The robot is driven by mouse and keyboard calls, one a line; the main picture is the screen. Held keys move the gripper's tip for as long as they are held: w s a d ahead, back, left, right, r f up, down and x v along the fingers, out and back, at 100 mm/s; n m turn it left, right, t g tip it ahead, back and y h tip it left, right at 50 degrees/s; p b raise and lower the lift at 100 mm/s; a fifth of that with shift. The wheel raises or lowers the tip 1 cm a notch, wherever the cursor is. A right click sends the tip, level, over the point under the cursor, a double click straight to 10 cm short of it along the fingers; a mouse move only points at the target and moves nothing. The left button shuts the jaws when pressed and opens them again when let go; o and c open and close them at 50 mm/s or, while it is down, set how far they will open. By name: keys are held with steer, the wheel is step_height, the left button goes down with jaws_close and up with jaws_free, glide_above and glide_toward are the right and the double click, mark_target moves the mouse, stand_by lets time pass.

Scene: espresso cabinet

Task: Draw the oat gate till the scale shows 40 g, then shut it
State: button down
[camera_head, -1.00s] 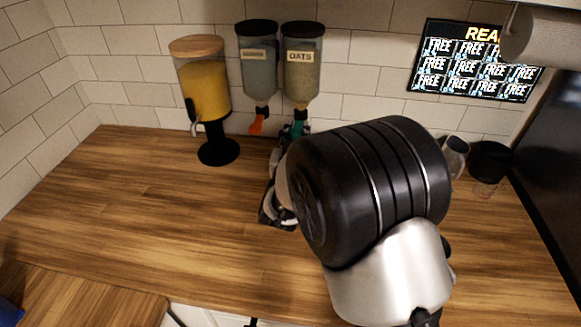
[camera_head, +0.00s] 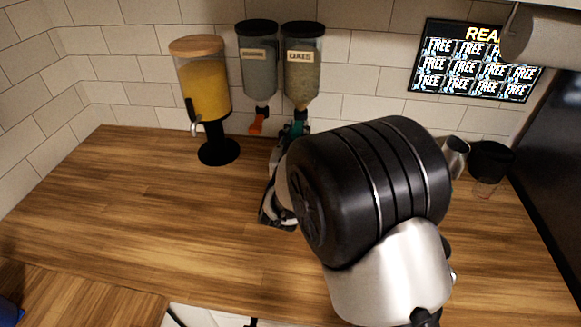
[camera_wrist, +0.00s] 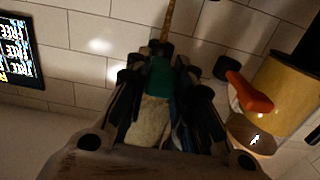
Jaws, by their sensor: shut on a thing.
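The oat hopper (camera_head: 302,70), labelled OATS, hangs on the tiled wall with a green gate (camera_head: 298,128) at its lower end. The wrist view is upside down. There the green gate (camera_wrist: 160,78) sits between the fingers of my gripper (camera_wrist: 158,68), which is shut on it. A thin brownish stream (camera_wrist: 168,20) runs from the gate, looking like falling oats. The pale hopper body (camera_wrist: 150,122) shows behind the gate. In the head view my arm hides most of the gripper and the area below the gate. The scale and its reading are not visible.
A second hopper (camera_head: 258,65) with an orange gate (camera_head: 257,124) hangs just left. A yellow-filled dispenser (camera_head: 205,90) stands farther left. A menu screen (camera_head: 475,62) is on the wall; a metal cup (camera_head: 456,155) and a dark-topped jar (camera_head: 490,160) stand right. The left counter (camera_head: 130,210) is clear.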

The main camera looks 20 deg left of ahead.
steer(key=shift+w, duration=0.2)
stand_by(0.4)
steer(key=shift+w+a, duration=0.1)
steer(key=shift+w, duration=0.15)
stand_by(0.6)
steer(key=c, duration=1.2)
jaws_free()
steer(key=shift+s, duration=0.1)
steer(key=shift+b+v, duration=0.9)
steer(key=shift+v, duration=2.55)
